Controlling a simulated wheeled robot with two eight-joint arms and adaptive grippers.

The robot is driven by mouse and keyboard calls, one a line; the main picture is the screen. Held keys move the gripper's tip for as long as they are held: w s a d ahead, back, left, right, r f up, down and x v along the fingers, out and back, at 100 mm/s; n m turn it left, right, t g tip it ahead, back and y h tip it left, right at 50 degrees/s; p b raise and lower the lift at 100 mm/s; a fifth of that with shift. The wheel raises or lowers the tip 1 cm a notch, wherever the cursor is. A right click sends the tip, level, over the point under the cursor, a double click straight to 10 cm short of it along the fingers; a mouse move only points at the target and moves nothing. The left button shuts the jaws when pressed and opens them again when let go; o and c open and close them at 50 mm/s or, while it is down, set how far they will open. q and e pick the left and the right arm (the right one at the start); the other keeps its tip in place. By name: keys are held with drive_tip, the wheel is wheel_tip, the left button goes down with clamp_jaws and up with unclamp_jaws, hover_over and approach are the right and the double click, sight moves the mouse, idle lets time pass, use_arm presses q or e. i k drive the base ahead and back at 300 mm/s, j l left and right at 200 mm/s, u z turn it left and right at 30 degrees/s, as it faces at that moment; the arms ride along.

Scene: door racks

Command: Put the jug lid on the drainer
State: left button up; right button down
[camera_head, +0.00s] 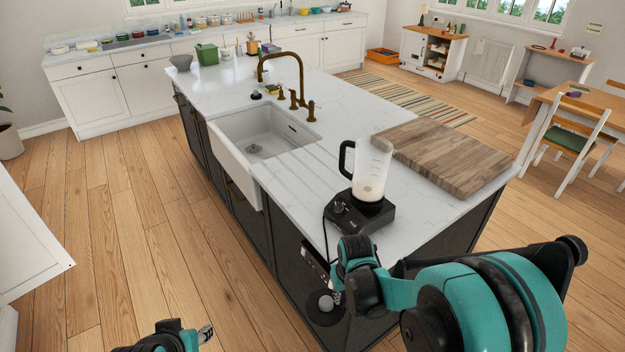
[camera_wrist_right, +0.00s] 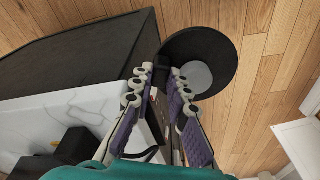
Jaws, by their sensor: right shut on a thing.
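The jug lid (camera_head: 319,312) is a dark round disc with a grey middle, beside the front of the island and below the worktop. My right gripper (camera_head: 337,290) is shut on it; the wrist view shows the lid (camera_wrist_right: 222,68) at the fingertips of the right gripper (camera_wrist_right: 167,82). The drainer (camera_head: 308,168) is the grooved strip of white worktop between sink and jug, bare. The clear jug (camera_head: 371,168) with a black handle stands upright and open-topped on its black base (camera_head: 360,213). My left gripper (camera_head: 203,334) is only partly visible at the bottom edge.
The white sink (camera_head: 250,140) with a brass tap (camera_head: 300,75) lies beyond the drainer. A wooden board (camera_head: 445,155) lies to the right of the jug. A cable runs from the base over the worktop edge. The wooden floor left of the island is clear.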

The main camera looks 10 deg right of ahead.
sight(310, 190)
drive_tip(key=i+j+z, duration=0.1)
drive_tip(key=i+j, duration=0.6)
drive_tip(key=j, duration=0.2)
drive_tip(key=z, duration=0.05)
